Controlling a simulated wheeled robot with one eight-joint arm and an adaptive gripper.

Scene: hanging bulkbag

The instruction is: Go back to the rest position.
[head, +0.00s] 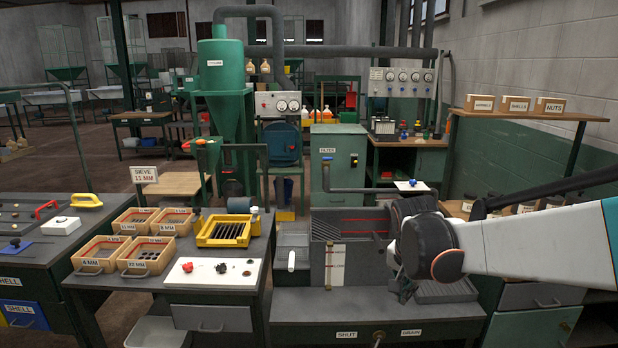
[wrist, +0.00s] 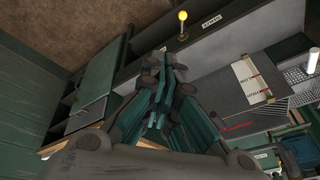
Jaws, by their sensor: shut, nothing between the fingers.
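My gripper (head: 402,287) hangs below my wrist at the right of the head view, over the right part of the grey wash bench (head: 385,305). Its fingers are partly hidden behind my wrist there. In the wrist view the dark green fingers (wrist: 170,68) are together with nothing between them. The grey tank (head: 318,262) with red lines and a white marked strip stands left of my gripper. I cannot tell whether the gripper touches the grey ribbed tray (head: 450,291) behind it.
The front bench at left holds wooden sieve trays (head: 100,253), a yellow sieve frame (head: 228,231) and a white control panel (head: 212,272). A shelf (head: 530,114) with boxes runs along the right wall. The wrist view shows a yellow knob (wrist: 183,16) by the DRAIN label.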

